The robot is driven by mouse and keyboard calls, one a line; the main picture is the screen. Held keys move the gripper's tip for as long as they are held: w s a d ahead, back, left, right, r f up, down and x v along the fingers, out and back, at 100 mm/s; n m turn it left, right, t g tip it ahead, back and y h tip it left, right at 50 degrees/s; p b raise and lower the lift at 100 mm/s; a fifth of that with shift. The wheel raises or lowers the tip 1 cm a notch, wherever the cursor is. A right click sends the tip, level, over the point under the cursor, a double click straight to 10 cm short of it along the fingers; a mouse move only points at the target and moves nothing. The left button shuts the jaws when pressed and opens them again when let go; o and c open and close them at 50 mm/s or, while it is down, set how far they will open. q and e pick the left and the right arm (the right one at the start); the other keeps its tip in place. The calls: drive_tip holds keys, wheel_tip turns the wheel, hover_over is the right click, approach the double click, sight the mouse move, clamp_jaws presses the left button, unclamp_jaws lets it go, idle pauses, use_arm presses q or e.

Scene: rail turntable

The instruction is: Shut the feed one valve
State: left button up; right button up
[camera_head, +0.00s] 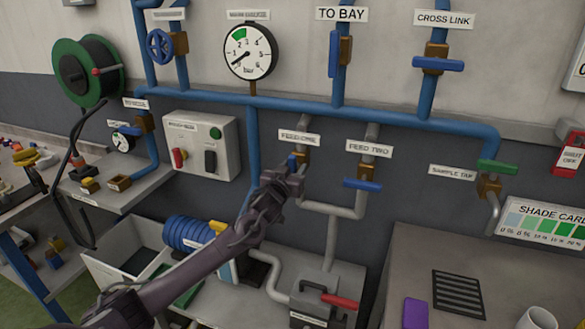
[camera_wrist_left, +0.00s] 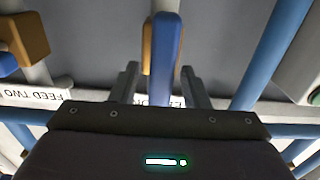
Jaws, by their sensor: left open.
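The feed one valve has a brass body (camera_head: 303,157) on a grey pipe under the FEED ONE label (camera_head: 299,137). Its blue lever handle (camera_head: 292,162) is partly hidden behind my left gripper in the head view. In the left wrist view the blue handle (camera_wrist_left: 164,55) runs upright in the picture, in front of its brass body (camera_wrist_left: 147,45). My left gripper (camera_head: 285,180) is at the valve. Its two fingers (camera_wrist_left: 158,86) are open, one on each side of the handle, with gaps visible. My right gripper is not in view.
The feed two valve's blue handle (camera_head: 362,184) lies crosswise close on the right. A control box (camera_head: 202,147) with buttons is on the wall at left. Blue pipe (camera_head: 380,115) runs above. A grey box with a red lever (camera_head: 340,301) stands below.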

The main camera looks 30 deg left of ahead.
use_arm(q)
drive_tip(key=shift+c, duration=0.9)
clamp_jaws()
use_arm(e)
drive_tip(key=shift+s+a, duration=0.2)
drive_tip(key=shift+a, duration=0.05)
